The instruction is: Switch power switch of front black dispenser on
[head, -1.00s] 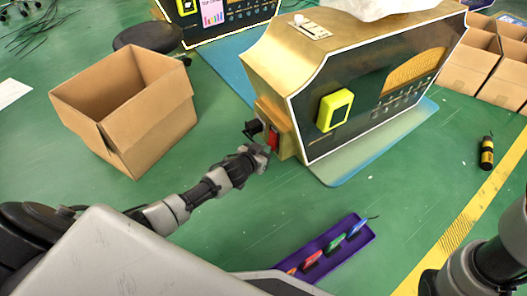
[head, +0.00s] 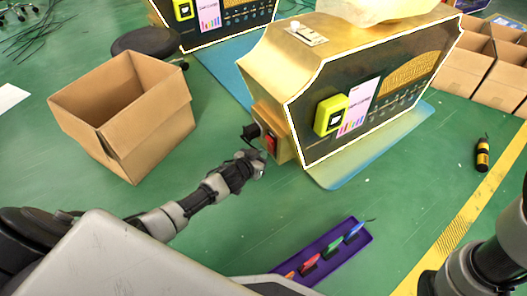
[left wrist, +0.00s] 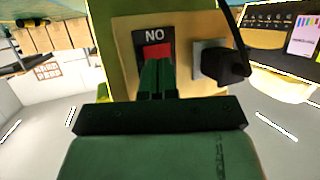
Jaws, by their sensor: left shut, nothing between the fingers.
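The front black dispenser (head: 300,120) has gold sides, a black front and a lit display (head: 357,108). Its red power switch (head: 271,142) is on a gold box at its left side. In the left wrist view the red switch (left wrist: 157,50) is under a label that appears upside down, reading "NO". My left gripper (head: 260,163) is shut and empty, just below and left of the switch. In the left wrist view its fingertips (left wrist: 157,64) cover the switch's lower part. I cannot tell whether they touch it. My right gripper is out of view.
A black plug (left wrist: 225,65) with a cable sits beside the switch. An open cardboard box (head: 130,115) stands at the left. A purple tray (head: 325,250) with colored items lies in front. Another dispenser (head: 220,20) stands behind. The green floor between is clear.

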